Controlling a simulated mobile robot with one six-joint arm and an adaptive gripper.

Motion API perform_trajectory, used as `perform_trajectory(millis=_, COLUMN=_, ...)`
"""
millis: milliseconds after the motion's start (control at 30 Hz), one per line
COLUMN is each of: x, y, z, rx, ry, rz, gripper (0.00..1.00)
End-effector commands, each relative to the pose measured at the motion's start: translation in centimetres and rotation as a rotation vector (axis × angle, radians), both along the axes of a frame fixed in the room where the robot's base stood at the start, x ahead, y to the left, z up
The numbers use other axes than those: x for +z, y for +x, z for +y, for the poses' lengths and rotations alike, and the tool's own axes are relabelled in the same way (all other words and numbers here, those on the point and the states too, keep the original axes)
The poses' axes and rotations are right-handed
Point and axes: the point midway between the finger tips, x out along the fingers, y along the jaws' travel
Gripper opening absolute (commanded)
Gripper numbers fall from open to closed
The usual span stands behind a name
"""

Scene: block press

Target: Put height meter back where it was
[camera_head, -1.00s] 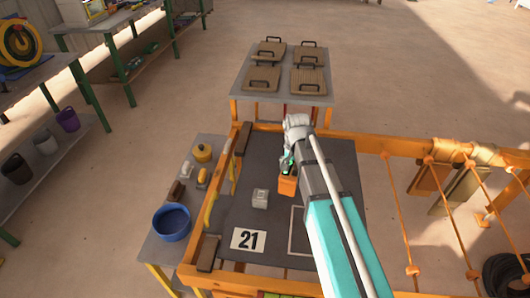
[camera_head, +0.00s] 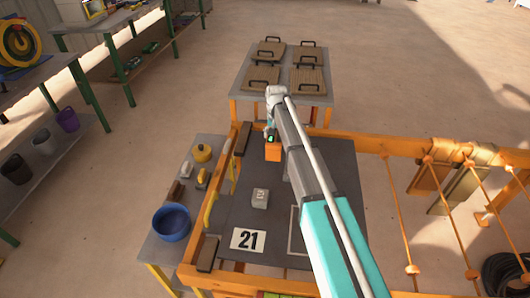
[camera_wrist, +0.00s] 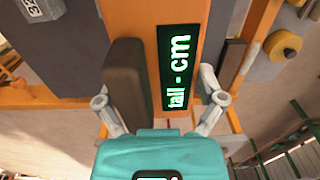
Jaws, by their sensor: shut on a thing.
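The height meter is an orange block (camera_head: 273,153) hanging from my gripper (camera_head: 271,138) over the back part of the dark mat on the orange-framed table. In the wrist view, the height meter (camera_wrist: 180,65) fills the space between the fingers. Its dark display, with glowing text "tall - cm", faces the camera. My gripper (camera_wrist: 166,90) is shut on it. How far its lower end is above the mat is hard to tell.
A side table at left holds a blue bowl (camera_head: 171,222) and small yellow items. A table with wooden lids (camera_head: 262,77) stands behind.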

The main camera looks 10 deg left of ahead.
Motion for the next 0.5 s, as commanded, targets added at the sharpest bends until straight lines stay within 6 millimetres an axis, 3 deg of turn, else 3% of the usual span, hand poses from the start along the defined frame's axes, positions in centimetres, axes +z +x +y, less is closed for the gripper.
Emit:
perform_trajectory(millis=267, x=-0.2, y=0.4, z=0.2, rx=0.0, ry=0.0, rz=0.0, gripper=0.27)
perform_trajectory(millis=500, x=-1.6, y=3.1, z=1.2, rx=0.0, ry=0.0, rz=0.0, gripper=0.27)
